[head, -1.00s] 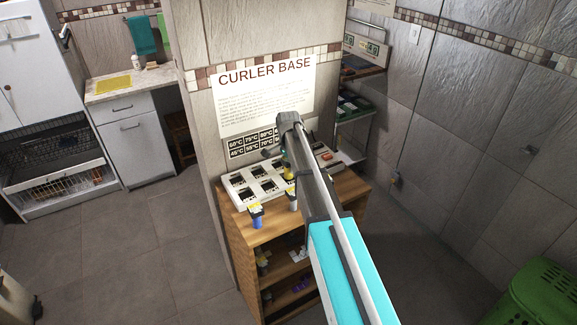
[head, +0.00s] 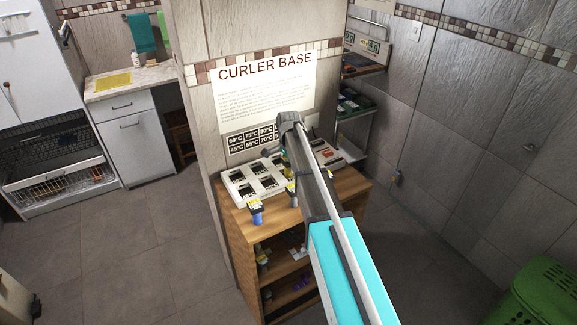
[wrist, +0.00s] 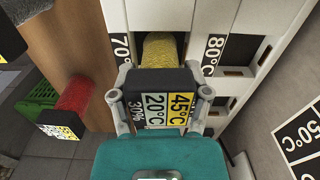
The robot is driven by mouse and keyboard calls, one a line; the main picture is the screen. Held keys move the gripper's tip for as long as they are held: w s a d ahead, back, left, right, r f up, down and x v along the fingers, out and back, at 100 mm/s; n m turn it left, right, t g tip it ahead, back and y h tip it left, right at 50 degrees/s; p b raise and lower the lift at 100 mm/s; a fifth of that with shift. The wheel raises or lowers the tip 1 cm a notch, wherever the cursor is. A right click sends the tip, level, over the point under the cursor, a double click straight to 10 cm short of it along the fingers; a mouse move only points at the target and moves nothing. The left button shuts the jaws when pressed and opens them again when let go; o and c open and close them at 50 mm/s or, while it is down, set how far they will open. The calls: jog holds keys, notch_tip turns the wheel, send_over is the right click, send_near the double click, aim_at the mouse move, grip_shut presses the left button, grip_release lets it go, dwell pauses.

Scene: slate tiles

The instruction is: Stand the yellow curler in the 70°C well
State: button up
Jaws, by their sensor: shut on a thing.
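In the wrist view, my gripper (wrist: 161,102) is shut on the black labelled end block of the yellow curler (wrist: 160,50). The block shows 30%, 20°C and 45°C. The curler's yellow bristled body points at the white curler base (wrist: 120,15), at the opening beside the 70°C label (wrist: 121,46). Its far end is at this well, but I cannot tell how deep it reaches. The 80°C label (wrist: 214,53) is to the right. In the head view, the base (head: 232,182) stands on the wooden shelf unit, and my arm hides the held curler.
A red curler (wrist: 75,93) with a black block is left of my gripper in the wrist view. A blue curler (head: 256,215) stands at the shelf's front edge. A wall sign (head: 265,90) hangs behind the base. A green crate (head: 545,290) is at lower right.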

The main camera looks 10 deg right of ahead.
dwell(0.4)
jog(key=o, duration=1.3)
jog(key=shift+r, duration=0.1)
notch_tip(320, 180, up, 13)
jog(key=p, duration=1.3)
dwell(0.6)
